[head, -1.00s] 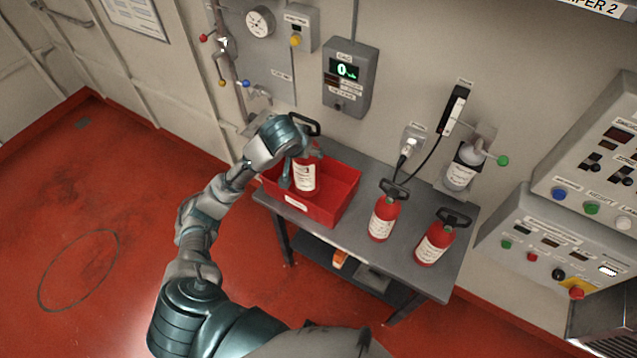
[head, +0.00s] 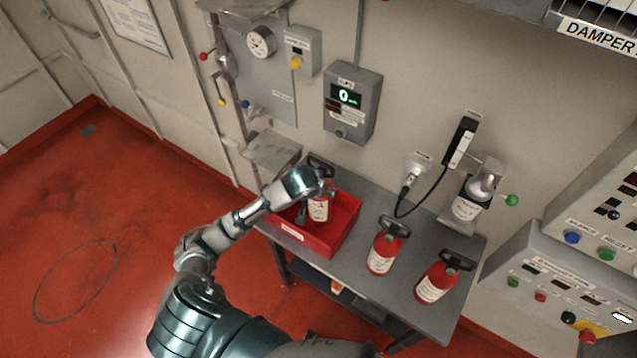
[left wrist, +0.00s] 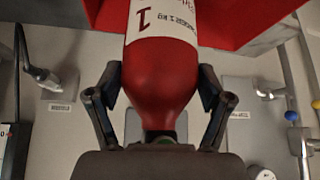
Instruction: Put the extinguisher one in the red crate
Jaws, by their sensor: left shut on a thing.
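The extinguisher marked 1 (head: 319,207) is red with a white label and a black handle. In the head view it is upright inside the red crate (head: 336,240), which sits at the left end of the grey table. My left gripper (head: 322,188) is around its upper body. In the left wrist view the two fingers close on the shoulder of the extinguisher (left wrist: 160,70), and its label reads 1. Whether its base touches the crate floor is hidden by the crate's wall. My right gripper does not show.
Two more red extinguishers stand on the table (head: 408,293), one in the middle (head: 383,250) and one at the right (head: 436,282). A white-labelled bottle (head: 468,205) is mounted on the wall behind. A black cable hangs by the wall socket (head: 418,170).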

